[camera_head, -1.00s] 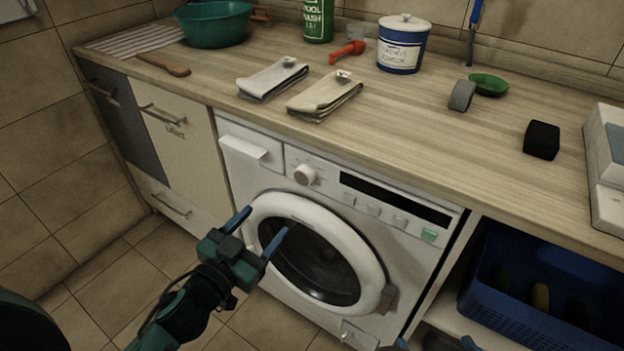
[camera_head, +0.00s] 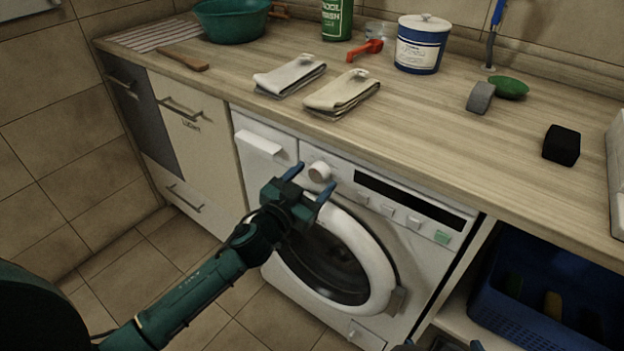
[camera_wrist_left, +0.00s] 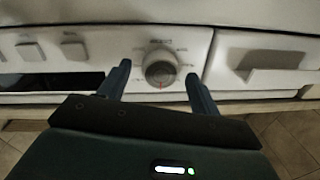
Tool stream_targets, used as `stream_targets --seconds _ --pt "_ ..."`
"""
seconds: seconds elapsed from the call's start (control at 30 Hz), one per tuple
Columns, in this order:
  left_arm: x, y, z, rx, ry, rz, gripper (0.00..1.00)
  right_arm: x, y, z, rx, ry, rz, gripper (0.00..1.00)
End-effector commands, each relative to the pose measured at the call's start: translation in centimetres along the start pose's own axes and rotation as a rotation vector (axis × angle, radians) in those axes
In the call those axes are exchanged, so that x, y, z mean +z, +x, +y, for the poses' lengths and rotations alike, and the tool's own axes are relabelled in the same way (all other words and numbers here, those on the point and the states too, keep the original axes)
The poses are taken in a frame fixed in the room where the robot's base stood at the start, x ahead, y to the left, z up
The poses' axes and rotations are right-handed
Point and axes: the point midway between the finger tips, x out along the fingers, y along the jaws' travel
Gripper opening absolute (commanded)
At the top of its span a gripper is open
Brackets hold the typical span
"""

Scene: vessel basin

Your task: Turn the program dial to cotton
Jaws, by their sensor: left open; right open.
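The program dial (camera_head: 320,172) is a round white knob on the washing machine's front panel, left of the dark display. My left gripper (camera_head: 309,182) is open in front of the panel, just below the dial. In the left wrist view its two blue fingers (camera_wrist_left: 158,82) stand apart on either side of the dial, with no visible contact. Only a small part of my right gripper (camera_head: 440,346) shows at the bottom edge.
The washing machine door (camera_head: 379,262) is shut below the panel. A detergent drawer (camera_head: 262,143) is left of the dial, and buttons (camera_head: 388,210) are right of it. The wooden counter (camera_head: 430,130) overhangs above. A blue basket (camera_head: 530,318) stands at the right.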

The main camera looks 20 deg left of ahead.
Motion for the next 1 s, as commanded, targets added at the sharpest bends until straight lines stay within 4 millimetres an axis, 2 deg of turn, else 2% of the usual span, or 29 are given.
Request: stream_targets --seconds 0.3,0.83,1.0 --pt "0.01 0.28 0.01 0.000 0.000 0.000 0.64 -0.08 0.06 -0.02 0.000 0.000 0.003 0.96" --pt "0.01 0.25 0.01 0.000 0.000 0.000 0.20 -0.12 0.06 -0.04 -0.001 0.000 0.004 0.96" --pt "0.02 0.25 0.02 0.000 0.006 0.000 0.19 -0.12 0.07 -0.04 -0.001 0.000 0.004 0.96"
